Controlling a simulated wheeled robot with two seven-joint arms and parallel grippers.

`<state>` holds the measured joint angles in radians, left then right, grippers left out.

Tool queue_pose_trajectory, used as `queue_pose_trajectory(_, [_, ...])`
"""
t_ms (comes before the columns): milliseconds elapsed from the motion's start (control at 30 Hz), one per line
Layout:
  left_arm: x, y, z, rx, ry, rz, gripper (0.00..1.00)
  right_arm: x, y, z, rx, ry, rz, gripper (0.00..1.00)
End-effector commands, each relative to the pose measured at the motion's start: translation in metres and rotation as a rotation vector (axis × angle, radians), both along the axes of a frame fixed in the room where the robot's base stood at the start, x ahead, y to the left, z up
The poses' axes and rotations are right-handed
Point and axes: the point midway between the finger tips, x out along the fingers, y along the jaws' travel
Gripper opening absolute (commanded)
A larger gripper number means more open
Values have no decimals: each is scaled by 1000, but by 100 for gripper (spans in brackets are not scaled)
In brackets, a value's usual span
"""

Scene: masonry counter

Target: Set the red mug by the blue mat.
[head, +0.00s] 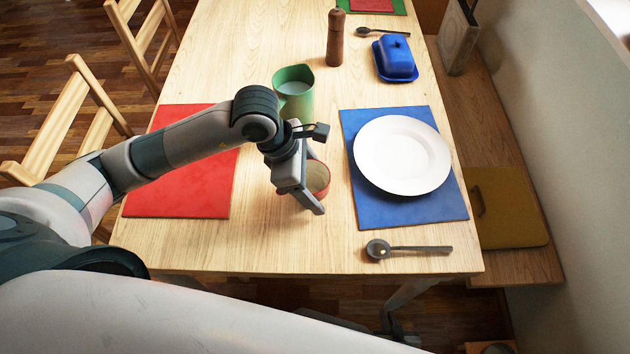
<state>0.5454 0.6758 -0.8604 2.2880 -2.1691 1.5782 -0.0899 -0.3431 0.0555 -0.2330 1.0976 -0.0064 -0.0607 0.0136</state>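The red mug (321,187) is on the bare wood between the red and blue mats, with its pale inside showing. The near finger hides part of the mug. I cannot tell whether the fingers press on it. The blue mat (375,208) lies right of the mug, a short gap away, with a white plate (402,155) on it.
A green cup (293,92) stands just behind my gripper. A red mat (180,190) lies left, under my arm. A spoon (410,250) lies in front of the blue mat. A pepper mill (335,38) and blue butter dish (395,58) stand farther back. Bare wood lies around the mug.

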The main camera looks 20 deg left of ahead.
Motion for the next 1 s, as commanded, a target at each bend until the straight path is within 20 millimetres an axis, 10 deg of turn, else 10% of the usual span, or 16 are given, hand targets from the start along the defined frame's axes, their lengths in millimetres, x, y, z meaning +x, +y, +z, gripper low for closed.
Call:
queue_pose_trajectory(367, [0,0,-2,-1,-1,0,40,0,-2,-4,-5,11,-2,11])
queue_pose_trajectory(400, [0,0,-2,0,0,0,72,-1,-4,-4,-7,15,-2,11])
queue_pose_trajectory(467, [0,0,-2,0,0,0,86,-1,-5,-3,-8,15,-3,11])
queue_pose_trajectory(1000, [0,2,5,0,-2,1,86,-10,-6,-4,-8,14,-1,11])
